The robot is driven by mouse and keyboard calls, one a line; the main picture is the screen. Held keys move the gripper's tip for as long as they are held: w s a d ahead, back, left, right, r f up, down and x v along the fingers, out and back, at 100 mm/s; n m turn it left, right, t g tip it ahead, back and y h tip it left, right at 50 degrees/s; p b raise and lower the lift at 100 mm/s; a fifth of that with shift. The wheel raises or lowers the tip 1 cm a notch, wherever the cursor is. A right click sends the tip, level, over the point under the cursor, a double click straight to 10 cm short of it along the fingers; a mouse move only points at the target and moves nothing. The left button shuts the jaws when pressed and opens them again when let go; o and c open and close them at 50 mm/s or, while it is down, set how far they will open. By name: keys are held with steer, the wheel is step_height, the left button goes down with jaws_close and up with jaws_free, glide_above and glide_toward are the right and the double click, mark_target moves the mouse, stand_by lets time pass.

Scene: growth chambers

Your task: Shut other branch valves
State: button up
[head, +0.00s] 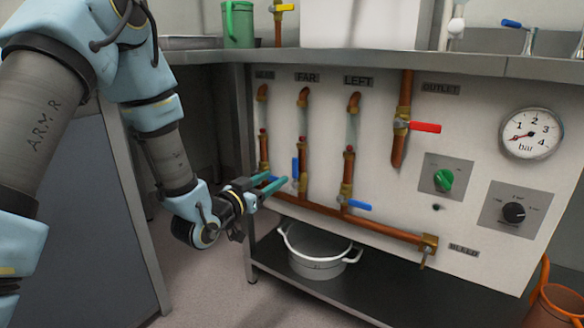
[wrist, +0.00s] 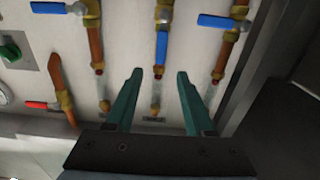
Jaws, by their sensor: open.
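Three copper branch pipes with blue-handled valves run down the panel. The FAR valve's handle (head: 295,168) lies along its pipe; it also shows in the wrist view (wrist: 162,47), in line with the gap between my fingertips. The LEFT valve's handle (head: 357,205) is crosswise to its pipe, also in the wrist view (wrist: 48,8). The leftmost branch's handle (wrist: 215,21) is crosswise in the wrist view; in the head view my fingers partly cover it. My gripper (head: 278,179) is open and empty in front of the panel; its teal fingers show in the wrist view (wrist: 160,74).
The outlet valve's red handle (head: 425,127) is crosswise to its pipe. A gauge (head: 531,133), a green knob (head: 444,180) and a black knob (head: 514,212) sit at right. A bottom pipe ends at the bleed. A white pot (head: 318,268) stands on the lower shelf.

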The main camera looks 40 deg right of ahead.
mark_target(294, 165)
steer(key=b+x, duration=0.1)
steer(key=x, duration=0.8)
steer(key=shift+w+d+b, duration=0.15)
steer(key=shift+d+b, duration=0.15)
steer(key=shift+d, duration=0.05)
steer(key=shift+c, duration=0.4)
jaws_close()
stand_by(0.5)
